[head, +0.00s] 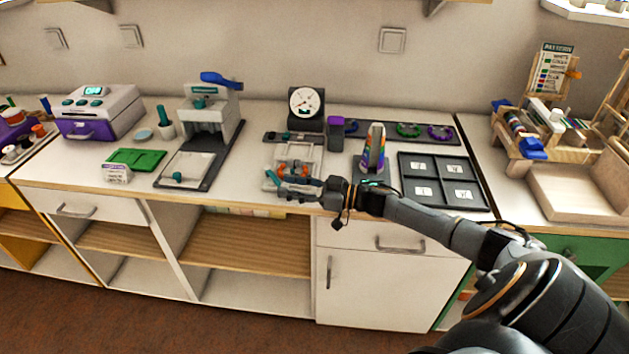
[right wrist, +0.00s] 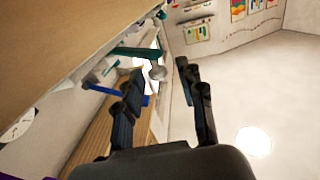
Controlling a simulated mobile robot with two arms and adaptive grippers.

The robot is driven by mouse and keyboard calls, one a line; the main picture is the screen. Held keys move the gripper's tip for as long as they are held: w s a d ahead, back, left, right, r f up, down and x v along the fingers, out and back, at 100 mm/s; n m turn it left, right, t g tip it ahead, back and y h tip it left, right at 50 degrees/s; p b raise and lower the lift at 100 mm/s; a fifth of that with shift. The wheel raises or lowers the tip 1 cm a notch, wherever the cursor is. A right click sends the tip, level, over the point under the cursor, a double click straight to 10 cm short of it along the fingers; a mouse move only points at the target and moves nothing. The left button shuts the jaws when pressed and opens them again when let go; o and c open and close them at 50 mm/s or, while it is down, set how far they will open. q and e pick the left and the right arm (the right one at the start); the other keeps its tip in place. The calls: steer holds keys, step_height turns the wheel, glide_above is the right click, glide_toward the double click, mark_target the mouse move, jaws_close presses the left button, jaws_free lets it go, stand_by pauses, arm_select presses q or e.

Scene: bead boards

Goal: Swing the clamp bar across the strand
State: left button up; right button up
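The tester with the dial gauge (head: 305,103) stands at the middle of the counter. Its pale base (head: 310,152) reaches toward the counter's front edge. An orange piece (head: 293,170), perhaps the strand or its holder, lies on that base. A teal bar (head: 272,178), which looks like the clamp bar, shows at the base's front left. My right gripper (head: 290,190) is just in front of the base, fingers pointing left. In the right wrist view, its fingers (right wrist: 160,70) are apart, with a teal bar (right wrist: 135,52) and grey knob beyond the tips. Touching cannot be told. My left gripper is not in view.
A press with a blue lever (head: 222,80) stands to the left. The counter's front edge runs below the gripper.

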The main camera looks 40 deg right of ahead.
steer(key=v, duration=1)
steer(key=shift+s+d, duration=0.1)
